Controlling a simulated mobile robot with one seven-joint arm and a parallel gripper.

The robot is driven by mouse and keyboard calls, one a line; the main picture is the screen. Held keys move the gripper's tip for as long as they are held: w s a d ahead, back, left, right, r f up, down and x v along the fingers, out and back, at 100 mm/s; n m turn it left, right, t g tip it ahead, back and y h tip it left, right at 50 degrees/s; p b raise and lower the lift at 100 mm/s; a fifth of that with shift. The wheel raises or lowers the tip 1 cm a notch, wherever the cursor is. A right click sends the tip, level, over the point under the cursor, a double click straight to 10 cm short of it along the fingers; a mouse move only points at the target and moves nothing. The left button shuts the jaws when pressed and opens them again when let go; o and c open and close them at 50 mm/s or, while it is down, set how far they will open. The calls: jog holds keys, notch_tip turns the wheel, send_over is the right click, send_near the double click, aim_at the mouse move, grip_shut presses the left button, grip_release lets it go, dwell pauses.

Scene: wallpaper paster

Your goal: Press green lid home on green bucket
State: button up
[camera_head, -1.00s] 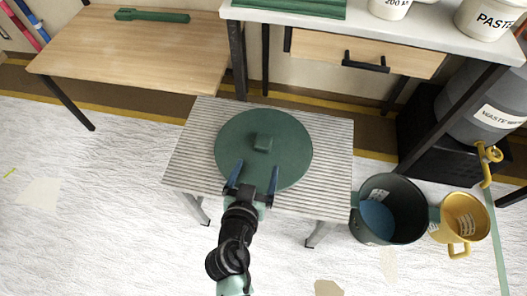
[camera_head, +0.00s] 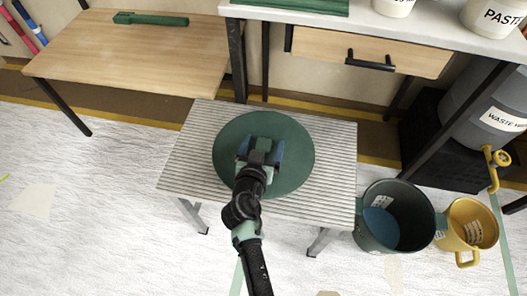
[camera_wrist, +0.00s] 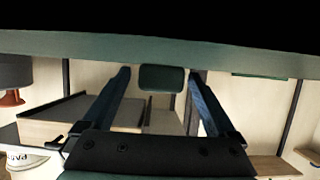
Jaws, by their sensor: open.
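The green lid (camera_head: 225,165) is a flat round disc with a square knob (camera_head: 263,145), lying on a ribbed grey stand. The dark green bucket (camera_head: 381,235) is on the floor at the right of the stand. Its top is uncovered and something blue shows inside. My gripper (camera_head: 262,152) is over the lid's middle, its two fingers apart on either side of the knob. In the wrist view the knob (camera_wrist: 162,78) sits between the open fingers, with the lid's edge (camera_wrist: 60,45) as a green band. Finger contact cannot be told.
The ribbed stand (camera_head: 335,165) holds the lid. A yellow jug (camera_head: 456,236) stands beside the bucket. A wooden table (camera_head: 130,55) is at the back left with a green tool (camera_head: 155,20) on it. A grey tank (camera_head: 470,105) stands at the right. The floor at left is free.

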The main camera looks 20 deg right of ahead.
grip_shut()
dwell(0.5)
